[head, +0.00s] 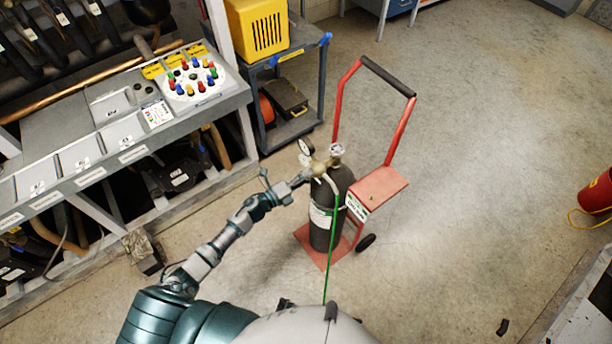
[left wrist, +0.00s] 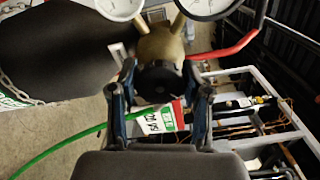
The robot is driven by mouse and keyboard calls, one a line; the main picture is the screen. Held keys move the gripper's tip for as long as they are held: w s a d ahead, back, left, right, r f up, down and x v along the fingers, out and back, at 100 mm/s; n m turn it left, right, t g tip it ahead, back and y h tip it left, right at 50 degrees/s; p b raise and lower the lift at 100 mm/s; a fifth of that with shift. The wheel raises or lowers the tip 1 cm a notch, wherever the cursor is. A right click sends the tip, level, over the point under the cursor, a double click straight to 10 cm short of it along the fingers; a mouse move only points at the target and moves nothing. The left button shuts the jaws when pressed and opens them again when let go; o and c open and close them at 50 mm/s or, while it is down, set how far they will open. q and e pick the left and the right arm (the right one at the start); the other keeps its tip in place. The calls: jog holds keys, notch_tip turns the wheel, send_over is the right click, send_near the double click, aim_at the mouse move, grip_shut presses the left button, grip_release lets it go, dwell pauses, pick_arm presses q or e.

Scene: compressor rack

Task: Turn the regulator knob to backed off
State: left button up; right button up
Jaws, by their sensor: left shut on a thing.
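The regulator (head: 318,169) is a brass body with round gauges on top of a dark gas cylinder (head: 325,212) on a red hand cart. In the left wrist view the black regulator knob (left wrist: 159,81) sits at the front of the brass body (left wrist: 161,45), between the two fingers of my left gripper (left wrist: 160,103). My left gripper is shut on the knob. In the head view my left gripper (head: 299,180) reaches the regulator from the left, and the knob is hidden there. The knob's turn position cannot be read. My right gripper is not in view.
The red cart (head: 400,128) holds the cylinder upright. A green hose (head: 335,250) runs down from the regulator towards me. A grey bench (head: 60,165) stands at the left, and a shelf cart with a yellow box (head: 262,30) stands behind.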

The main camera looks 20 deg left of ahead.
pick_arm(q)
jog(key=shift+w+a+r+n, duration=0.15)
jog(key=shift+a+n, duration=0.2)
jog(key=shift+n, duration=0.25)
jog(key=shift+n+p, duration=0.35)
jog(key=shift+n, duration=0.05)
jog(key=n+p, duration=0.1)
jog(key=n, duration=0.2)
jog(key=shift+n, duration=0.3)
jog(key=shift+f+n+p, duration=0.15)
jog(key=shift+n+p, duration=0.3)
jog(key=shift+n, duration=0.55)
jog(key=shift+f+n+p, duration=0.1)
jog(key=shift+n+p, duration=0.3)
jog(key=shift+n, duration=0.6)
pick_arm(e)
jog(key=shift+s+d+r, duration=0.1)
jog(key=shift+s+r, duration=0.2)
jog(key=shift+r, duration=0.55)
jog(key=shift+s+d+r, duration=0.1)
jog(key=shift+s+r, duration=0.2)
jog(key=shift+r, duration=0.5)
pick_arm(q)
jog(key=o, duration=1)
jog(key=shift+o, duration=0.9)
jog(key=shift+f, duration=0.1)
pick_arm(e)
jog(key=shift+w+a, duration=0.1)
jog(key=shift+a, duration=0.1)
